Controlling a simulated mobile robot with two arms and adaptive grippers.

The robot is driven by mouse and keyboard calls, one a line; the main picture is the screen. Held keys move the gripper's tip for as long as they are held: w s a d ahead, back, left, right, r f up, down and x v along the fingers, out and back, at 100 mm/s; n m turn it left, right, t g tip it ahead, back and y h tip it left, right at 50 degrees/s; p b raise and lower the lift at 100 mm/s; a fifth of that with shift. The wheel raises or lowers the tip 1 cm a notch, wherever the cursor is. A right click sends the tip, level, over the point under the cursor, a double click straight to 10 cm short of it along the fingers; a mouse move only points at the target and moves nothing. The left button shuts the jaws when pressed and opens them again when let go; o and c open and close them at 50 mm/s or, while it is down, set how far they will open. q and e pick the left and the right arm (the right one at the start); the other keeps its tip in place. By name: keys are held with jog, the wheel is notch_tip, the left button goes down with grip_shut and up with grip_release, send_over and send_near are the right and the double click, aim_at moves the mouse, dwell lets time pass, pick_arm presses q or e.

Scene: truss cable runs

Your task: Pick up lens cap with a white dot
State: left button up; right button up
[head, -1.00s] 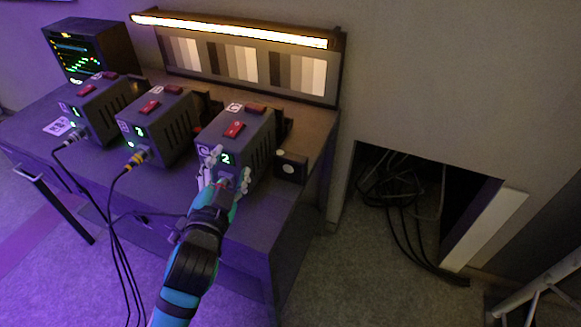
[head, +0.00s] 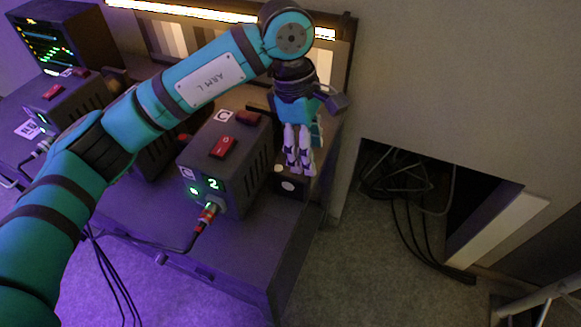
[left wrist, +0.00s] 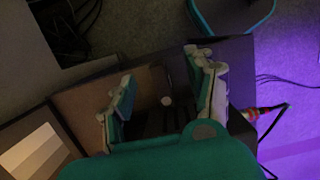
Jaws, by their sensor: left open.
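A small dark block (head: 291,187) with a pale round dot on its front face stands at the right end of the bench, beside the unit marked 2. A small pale disc (head: 279,169) shows at its top. I cannot clearly tell a separate cap from the block. My left gripper (head: 298,172) points down just above and behind it, open and empty; contact cannot be told. In the left wrist view the two fingers (left wrist: 158,66) are spread, and a pale dot (left wrist: 166,100) on a dark surface shows between them. My right gripper is not in view.
The unit marked 2 (head: 224,160) has a red-banded cable plug (head: 207,213) at its front socket. Other units stand further left, partly behind my left arm. A colour-chart panel (head: 325,62) backs the bench. A wall opening with cables (head: 400,180) lies right of the bench.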

aim_at(288, 174)
pick_arm(q)
jog(key=a+f, duration=0.1)
jog(key=w+a+f+y, duration=0.1)
jog(key=w+a+f+t+y, duration=0.1)
jog(key=a, duration=0.1)
jog(key=shift+w+p, duration=0.1)
jog(key=shift+p, duration=0.3)
notch_tip(288, 174, down, 6)
jog(key=shift+w+f+p, duration=0.1)
jog(key=shift+f+p, duration=0.15)
jog(key=shift+p, duration=0.25)
jog(key=shift+f, duration=0.6)
jog(key=f, duration=0.1)
jog(key=f+p, duration=0.1)
jog(key=f, duration=0.2)
jog(key=shift+w+d+f, duration=0.1)
jog(key=shift+w+d, duration=0.05)
jog(key=shift+w, duration=0.2)
jog(key=shift+f, duration=0.5)
grip_shut()
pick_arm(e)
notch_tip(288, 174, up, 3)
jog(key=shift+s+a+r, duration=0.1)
